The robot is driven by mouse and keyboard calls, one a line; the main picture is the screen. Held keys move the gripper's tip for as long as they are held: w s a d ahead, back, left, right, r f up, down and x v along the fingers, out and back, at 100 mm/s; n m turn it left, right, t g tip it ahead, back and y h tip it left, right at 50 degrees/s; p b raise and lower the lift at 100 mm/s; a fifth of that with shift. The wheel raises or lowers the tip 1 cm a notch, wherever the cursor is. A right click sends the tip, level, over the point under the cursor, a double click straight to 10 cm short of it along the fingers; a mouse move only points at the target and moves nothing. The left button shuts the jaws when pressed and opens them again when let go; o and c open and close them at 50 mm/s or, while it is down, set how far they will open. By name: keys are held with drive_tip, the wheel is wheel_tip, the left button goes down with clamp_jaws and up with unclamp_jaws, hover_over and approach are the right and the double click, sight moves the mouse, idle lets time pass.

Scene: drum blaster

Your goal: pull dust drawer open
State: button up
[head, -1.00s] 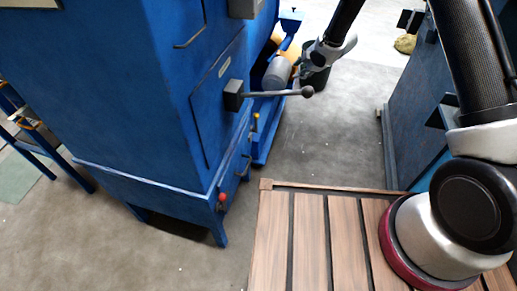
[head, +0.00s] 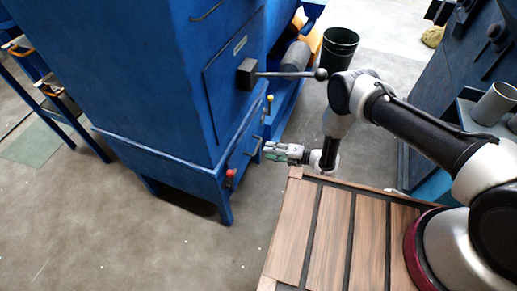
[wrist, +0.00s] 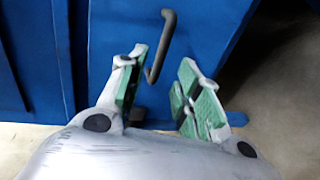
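The dust drawer (head: 238,165) is the low blue front of the cabinet. A thin handle (head: 254,146) sits on its face. In the wrist view a dark bent bar handle (wrist: 161,48) stands out from the blue panel, just beyond and between my fingertips. My gripper (head: 270,151) is at the drawer's front, close to the handle. In the wrist view my gripper (wrist: 163,88) is open, with green pads apart and nothing between them. I cannot tell whether a finger touches the handle. The drawer looks shut.
A red knob (head: 231,172) sits left of the handle. A long lever with a dark ball (head: 321,74) sticks out above my gripper. A slatted wooden platform (head: 333,225) lies below my arm. A dark bin (head: 340,42) stands behind. Grey floor is open at left front.

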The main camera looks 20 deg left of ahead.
sight(257, 147)
drive_tip(key=x, duration=0.6)
drive_tip(key=shift+w+a, duration=0.1)
drive_tip(key=shift+a, duration=0.3)
clamp_jaws()
